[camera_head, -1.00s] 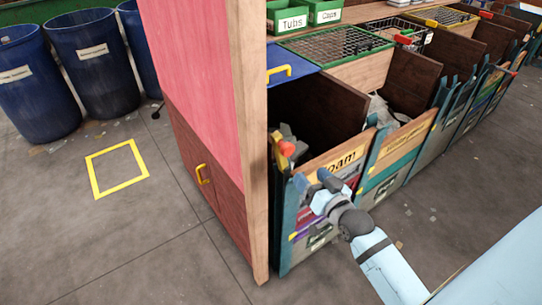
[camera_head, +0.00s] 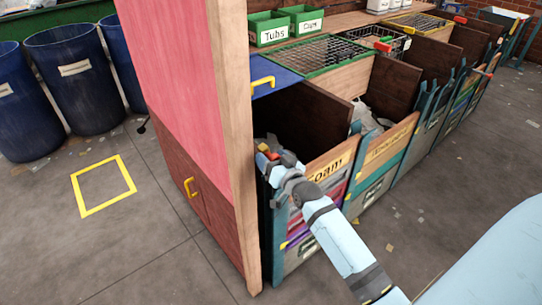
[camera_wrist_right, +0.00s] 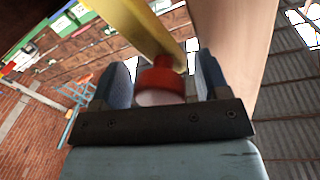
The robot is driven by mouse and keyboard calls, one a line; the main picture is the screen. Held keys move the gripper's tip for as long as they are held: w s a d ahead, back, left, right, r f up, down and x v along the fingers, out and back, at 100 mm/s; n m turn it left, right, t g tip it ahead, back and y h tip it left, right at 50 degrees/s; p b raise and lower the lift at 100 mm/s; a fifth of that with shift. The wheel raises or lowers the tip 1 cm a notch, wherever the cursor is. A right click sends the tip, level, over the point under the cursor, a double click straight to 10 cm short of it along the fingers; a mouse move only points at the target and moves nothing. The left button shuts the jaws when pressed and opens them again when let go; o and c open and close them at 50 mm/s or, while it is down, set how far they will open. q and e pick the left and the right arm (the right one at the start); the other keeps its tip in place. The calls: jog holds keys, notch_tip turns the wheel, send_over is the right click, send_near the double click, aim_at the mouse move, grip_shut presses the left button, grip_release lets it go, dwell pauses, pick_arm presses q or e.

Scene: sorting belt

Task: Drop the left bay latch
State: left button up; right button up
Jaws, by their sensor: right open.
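The left bay latch shows in the right wrist view as a yellow bar (camera_wrist_right: 140,32) with a red knob (camera_wrist_right: 160,78) at its near end. In the head view only a small bit of the red knob (camera_head: 270,155) shows at the left front corner of the Foam bay (camera_head: 325,172); my gripper hides much of the latch. My right gripper (camera_head: 277,162) is at the knob. In the right wrist view its fingers (camera_wrist_right: 165,88) are open, one on each side of the knob. I cannot tell whether they touch it. My left gripper is not in view.
A pink and red cabinet (camera_head: 180,85) with a wooden edge post (camera_head: 238,150) stands close left of the gripper. More bays run off to the back right. Green tubs (camera_head: 268,30) stand on the shelf behind.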

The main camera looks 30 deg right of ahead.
jog(key=shift+w, duration=0.3)
